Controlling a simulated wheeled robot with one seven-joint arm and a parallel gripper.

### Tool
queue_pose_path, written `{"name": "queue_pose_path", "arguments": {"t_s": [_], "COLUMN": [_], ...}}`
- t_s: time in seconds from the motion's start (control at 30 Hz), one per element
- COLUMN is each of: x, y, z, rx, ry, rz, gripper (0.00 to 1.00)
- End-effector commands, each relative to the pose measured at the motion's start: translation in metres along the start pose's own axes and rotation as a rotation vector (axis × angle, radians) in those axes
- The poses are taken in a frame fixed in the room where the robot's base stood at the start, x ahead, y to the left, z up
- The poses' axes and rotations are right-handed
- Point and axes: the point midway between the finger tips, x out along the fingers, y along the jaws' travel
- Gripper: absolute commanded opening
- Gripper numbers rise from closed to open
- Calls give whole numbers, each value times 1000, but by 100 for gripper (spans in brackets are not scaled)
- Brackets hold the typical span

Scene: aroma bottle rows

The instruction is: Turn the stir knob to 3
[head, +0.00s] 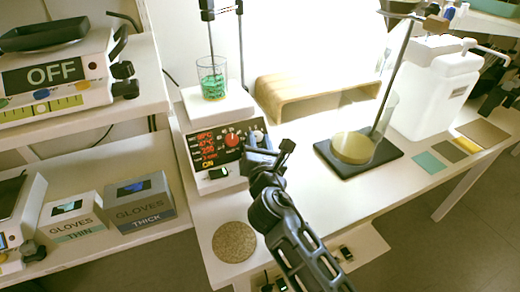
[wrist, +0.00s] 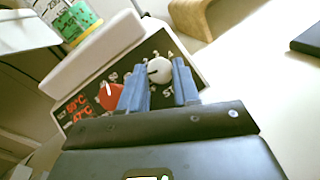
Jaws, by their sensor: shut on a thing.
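The stir knob is a pale round knob on the dark front panel of the hotplate stirrer (head: 220,103). In the wrist view the knob (wrist: 159,70) sits between the two blue fingers of my gripper (wrist: 160,88), with letters starting "ST" below it. Small digits ring the knob, but its pointer setting is too small to read surely. In the head view my gripper (head: 262,160) reaches the right end of the panel, shut on the stir knob (head: 258,136). A red knob (wrist: 110,96) is left of the fingers, beside a red lit display (wrist: 80,118).
A beaker with green contents (head: 213,80) stands on the stirrer's plate. A round cork mat (head: 234,242) lies in front. A dark stand base (head: 385,163) with a yellowish disc is to the right, glove boxes (head: 140,202) to the left. Bare table lies between.

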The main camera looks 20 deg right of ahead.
Motion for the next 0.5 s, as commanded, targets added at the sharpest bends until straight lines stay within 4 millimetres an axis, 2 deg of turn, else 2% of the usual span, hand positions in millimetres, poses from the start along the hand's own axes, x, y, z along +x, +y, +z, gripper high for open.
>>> {"name": "queue_pose_path", "arguments": {"t_s": [0.5], "x": [1], "y": [10], "z": [5], "rx": [376], "ry": [1], "rz": [-316], "gripper": [1]}}
